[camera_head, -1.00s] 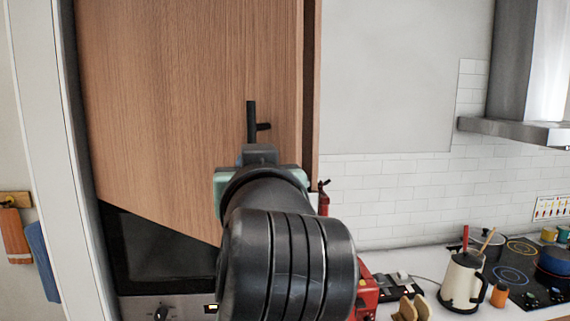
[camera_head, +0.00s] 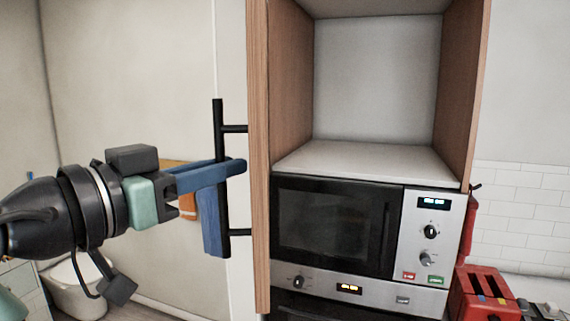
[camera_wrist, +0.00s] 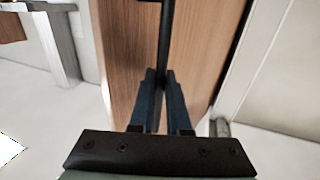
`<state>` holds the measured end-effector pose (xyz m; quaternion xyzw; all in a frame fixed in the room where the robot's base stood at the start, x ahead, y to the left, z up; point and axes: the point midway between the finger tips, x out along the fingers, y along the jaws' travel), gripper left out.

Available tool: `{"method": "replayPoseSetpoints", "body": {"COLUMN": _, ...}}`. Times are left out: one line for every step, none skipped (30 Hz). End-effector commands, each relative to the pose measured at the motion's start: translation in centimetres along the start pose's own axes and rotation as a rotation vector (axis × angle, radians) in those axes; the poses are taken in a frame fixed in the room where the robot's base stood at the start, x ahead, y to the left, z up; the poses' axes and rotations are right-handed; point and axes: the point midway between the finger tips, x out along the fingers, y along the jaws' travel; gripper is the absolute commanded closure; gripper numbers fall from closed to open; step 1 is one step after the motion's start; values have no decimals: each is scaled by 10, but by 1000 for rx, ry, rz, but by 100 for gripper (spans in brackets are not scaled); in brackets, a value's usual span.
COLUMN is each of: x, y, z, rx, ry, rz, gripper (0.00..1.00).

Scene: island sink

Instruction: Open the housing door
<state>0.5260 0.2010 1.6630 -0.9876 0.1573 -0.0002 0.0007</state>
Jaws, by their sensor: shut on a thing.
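The wooden housing door (camera_head: 259,150) stands swung wide open and shows nearly edge-on at the left side of the tall cabinet. Its black bar handle (camera_head: 218,130) is upright on the door's left face. My gripper (camera_head: 236,168) reaches in from the left, its blue fingers shut on the middle of the handle. In the wrist view, the fingers (camera_wrist: 160,76) close around the black handle (camera_wrist: 166,40) in front of the wood door face (camera_wrist: 209,45). The exact finger contact is partly hidden.
The open cabinet has an empty upper compartment (camera_head: 375,85) above a built-in microwave (camera_head: 330,225). A red toaster (camera_head: 485,295) stands at the lower right.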

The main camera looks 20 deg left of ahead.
Motion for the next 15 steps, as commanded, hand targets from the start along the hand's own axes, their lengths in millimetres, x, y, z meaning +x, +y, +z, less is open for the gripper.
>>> {"method": "replayPoseSetpoints", "body": {"x": -8, "y": -12, "z": -4, "rx": -2, "ry": 8, "rz": 11, "gripper": 100}}
{"method": "replayPoseSetpoints", "body": {"x": -12, "y": -17, "z": -5, "rx": -2, "ry": 9, "rz": 24, "gripper": 100}}
{"method": "replayPoseSetpoints", "body": {"x": -16, "y": -24, "z": -5, "rx": -1, "ry": 8, "rz": 41, "gripper": 100}}
{"method": "replayPoseSetpoints", "body": {"x": -20, "y": -30, "z": -5, "rx": -1, "ry": 9, "rz": 52, "gripper": 100}}
{"method": "replayPoseSetpoints", "body": {"x": -24, "y": -36, "z": -6, "rx": -2, "ry": 9, "rz": 64, "gripper": 100}}
{"method": "replayPoseSetpoints", "body": {"x": -28, "y": -43, "z": -6, "rx": -2, "ry": 8, "rz": 81, "gripper": 100}}
{"method": "replayPoseSetpoints", "body": {"x": -31, "y": -48, "z": -6, "rx": -1, "ry": 9, "rz": 93, "gripper": 100}}
{"method": "replayPoseSetpoints", "body": {"x": -34, "y": -54, "z": -6, "rx": -2, "ry": 9, "rz": 104, "gripper": 100}}
{"method": "replayPoseSetpoints", "body": {"x": -38, "y": -61, "z": -6, "rx": -3, "ry": 9, "rz": 121, "gripper": 100}}
{"method": "replayPoseSetpoints", "body": {"x": -42, "y": -67, "z": -6, "rx": -2, "ry": 9, "rz": 131, "gripper": 100}}
{"method": "replayPoseSetpoints", "body": {"x": -44, "y": -72, "z": -6, "rx": -2, "ry": 10, "rz": 143, "gripper": 100}}
{"method": "replayPoseSetpoints", "body": {"x": -48, "y": -79, "z": -6, "rx": -2, "ry": 9, "rz": 158, "gripper": 100}}
{"method": "replayPoseSetpoints", "body": {"x": -50, "y": -84, "z": -7, "rx": -1, "ry": 9, "rz": 168, "gripper": 100}}
{"method": "replayPoseSetpoints", "body": {"x": -53, "y": -88, "z": -6, "rx": -1, "ry": 9, "rz": 174, "gripper": 100}}
{"method": "replayPoseSetpoints", "body": {"x": -56, "y": -95, "z": -6, "rx": 0, "ry": 9, "rz": 172, "gripper": 100}}
